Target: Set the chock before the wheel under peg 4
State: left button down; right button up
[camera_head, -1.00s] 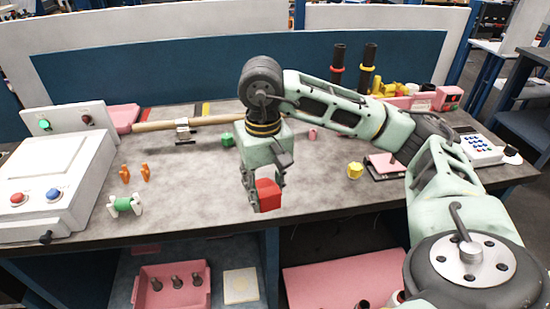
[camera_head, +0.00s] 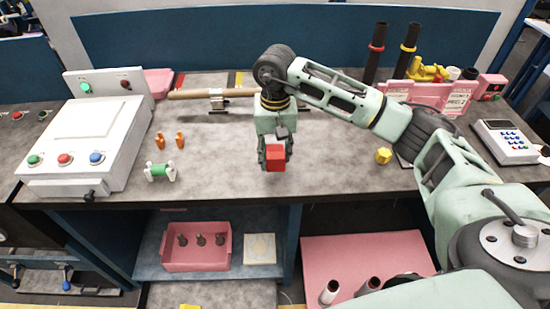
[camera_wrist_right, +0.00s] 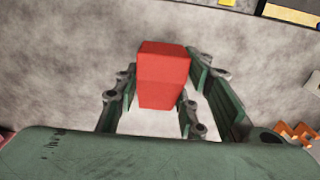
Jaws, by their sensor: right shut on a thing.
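My right gripper (camera_head: 275,158) is shut on a red block (camera_head: 275,160), which I take to be the chock, over the middle of the grey tabletop. In the right wrist view, the red block (camera_wrist_right: 163,75) sits between the two green fingers of the gripper (camera_wrist_right: 160,100), with bare grey surface around it. I cannot make out a numbered peg or the wheel under it. Two dark upright posts, one with a red ring (camera_head: 376,47) and one with a yellow ring (camera_head: 408,48), stand at the back right. My left gripper is not in view.
A white control box (camera_head: 85,145) fills the left side. A wooden rod (camera_head: 215,94) lies behind. A yellow piece (camera_head: 383,156) and a keypad (camera_head: 505,140) are to the right.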

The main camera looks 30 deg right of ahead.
jog(key=shift+f, duration=0.3)
notch_tip(320, 180, down, 3)
jog(key=shift+f+p, duration=0.1)
jog(key=shift+p, duration=0.7)
jog(key=shift+f+b, duration=0.35)
jog(key=o, duration=1.3)
jog(key=shift+r, duration=0.1)
